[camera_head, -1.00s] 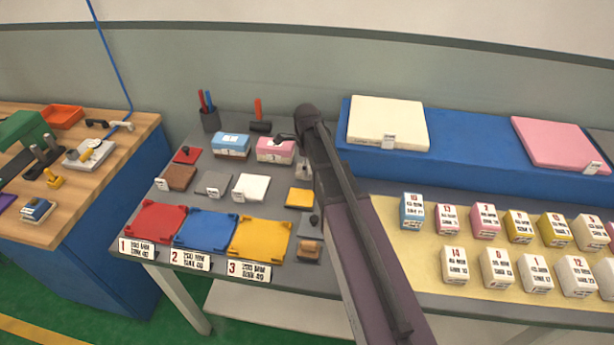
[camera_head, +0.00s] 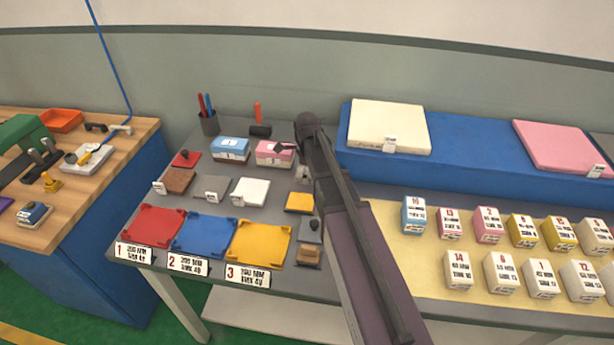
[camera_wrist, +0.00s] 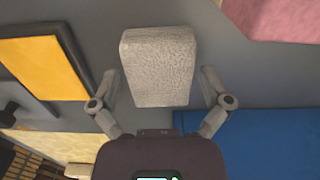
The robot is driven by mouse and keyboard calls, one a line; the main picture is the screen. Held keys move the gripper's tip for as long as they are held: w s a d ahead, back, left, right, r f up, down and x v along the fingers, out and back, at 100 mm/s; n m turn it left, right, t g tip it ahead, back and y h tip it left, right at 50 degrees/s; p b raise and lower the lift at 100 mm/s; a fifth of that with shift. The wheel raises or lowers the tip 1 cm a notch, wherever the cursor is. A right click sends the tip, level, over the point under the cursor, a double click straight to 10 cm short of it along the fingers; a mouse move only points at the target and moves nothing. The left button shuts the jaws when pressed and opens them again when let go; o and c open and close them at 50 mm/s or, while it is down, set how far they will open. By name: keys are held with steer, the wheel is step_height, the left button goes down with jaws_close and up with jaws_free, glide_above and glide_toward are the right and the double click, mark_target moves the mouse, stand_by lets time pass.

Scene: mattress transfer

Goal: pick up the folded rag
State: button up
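The folded rag (camera_wrist: 158,65) is a grey, rough-textured, block-like bundle in the middle of the wrist view. My gripper (camera_wrist: 159,78) is open, with one finger on each side of the rag's near part. Narrow gaps seem to show between the fingers and the rag; I cannot tell the height of the fingertips over it. In the head view, a small light piece of what looks like the rag (camera_head: 303,172) shows left of my arm. My arm hides most of that spot and the fingers.
A yellow pad (camera_wrist: 45,68) lies left of the rag in the wrist view, a pink block (camera_wrist: 287,15) at upper right, and the blue platform (camera_wrist: 255,130) at lower right. In the head view, red, blue and yellow trays (camera_head: 258,258) line the grey table's front.

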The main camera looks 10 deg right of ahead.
steer(key=c, duration=0.5)
steer(key=shift+r, duration=0.1)
step_height(320, 180, up, 3)
steer(key=p, duration=0.3)
steer(key=shift+r, duration=0.15)
steer(key=s+d, duration=0.1)
steer(key=s, duration=0.4)
steer(key=s+d+r+p, duration=0.1)
steer(key=s, duration=0.4)
steer(key=s+d+p, duration=0.1)
steer(key=s, duration=0.4)
steer(key=shift+s+d+r, duration=0.25)
steer(key=shift+s, duration=0.05)
